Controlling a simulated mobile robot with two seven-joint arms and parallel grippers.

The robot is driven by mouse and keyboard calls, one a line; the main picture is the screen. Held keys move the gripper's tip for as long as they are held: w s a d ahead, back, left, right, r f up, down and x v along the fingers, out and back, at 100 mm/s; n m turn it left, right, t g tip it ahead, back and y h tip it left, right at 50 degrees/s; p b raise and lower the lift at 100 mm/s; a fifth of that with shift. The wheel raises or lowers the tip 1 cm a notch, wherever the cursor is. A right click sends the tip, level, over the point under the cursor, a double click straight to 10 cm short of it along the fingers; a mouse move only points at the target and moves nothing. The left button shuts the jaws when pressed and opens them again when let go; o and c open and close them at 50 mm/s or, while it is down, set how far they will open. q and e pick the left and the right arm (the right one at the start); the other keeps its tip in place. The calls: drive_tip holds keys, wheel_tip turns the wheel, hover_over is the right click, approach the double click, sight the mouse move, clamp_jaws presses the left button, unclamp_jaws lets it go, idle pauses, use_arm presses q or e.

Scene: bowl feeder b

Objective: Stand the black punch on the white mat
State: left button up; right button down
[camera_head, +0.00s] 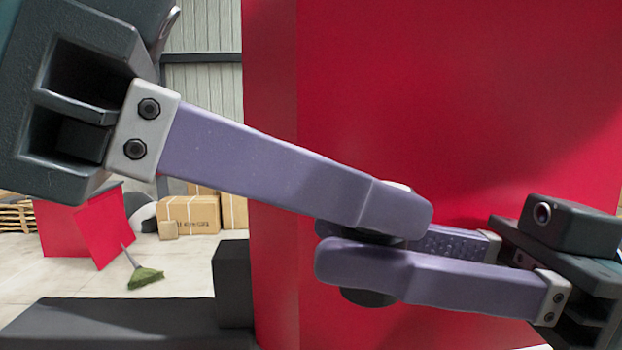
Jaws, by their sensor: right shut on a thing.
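The black punch (368,297) shows only in part, as dark rounded pieces above and below the near finger of my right gripper (345,255). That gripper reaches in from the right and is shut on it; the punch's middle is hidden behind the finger. My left gripper (405,208) reaches in from the upper left. Its one clearly visible purple finger crosses just above the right gripper's fingertips and covers the punch's upper part. Its other finger is mostly hidden, so I cannot tell whether it is open or touches the punch. I cannot make out the white mat.
A large red block (450,110) fills the view behind the grippers. A smaller red box (75,230), cardboard boxes (188,216) and a green broom (145,277) are on the pale floor at the left. A dark flat structure (120,322) lies at the lower left.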

use_arm(q)
clamp_jaws()
use_arm(e)
drive_tip(key=shift+c, duration=2.1)
unclamp_jaws()
